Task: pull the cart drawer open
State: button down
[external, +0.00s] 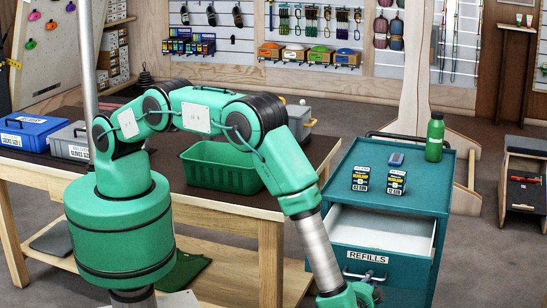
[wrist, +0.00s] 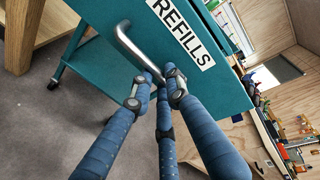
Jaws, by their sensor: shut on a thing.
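The teal cart (external: 335,185) stands at the right in the external view. Its top drawer (external: 385,230) is pulled out, and the white inside shows empty where visible. The drawer front carries a white REFILLS label (external: 366,257). In the wrist view the label (wrist: 181,30) is tilted, and a silver bar handle (wrist: 135,48) sits beside it. My gripper (wrist: 158,84) is shut on the handle near its lower end.
A wooden table (external: 225,217) with a green bin (external: 215,168) is to the left. Grey floor (external: 480,250) is clear at the right.

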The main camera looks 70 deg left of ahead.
jog(key=shift+f+b+v, duration=0.15)
jog(key=shift+f+v, duration=0.05)
jog(key=shift+v, duration=0.65)
jog(key=shift+f+b+v, duration=0.15)
jog(key=shift+b+v, duration=0.05)
jog(key=shift+v, duration=0.65)
jog(key=shift+f+b+v, duration=0.15)
jog(key=shift+f+v, duration=0.05)
jog(key=shift+v, duration=0.6)
jog(key=shift+d, duration=0.1)
jog(key=c, duration=1.7)
grip_release()
jog(key=shift+o, duration=0.2)
jog(key=shift+s, duration=0.1)
jog(key=v, duration=1.2)
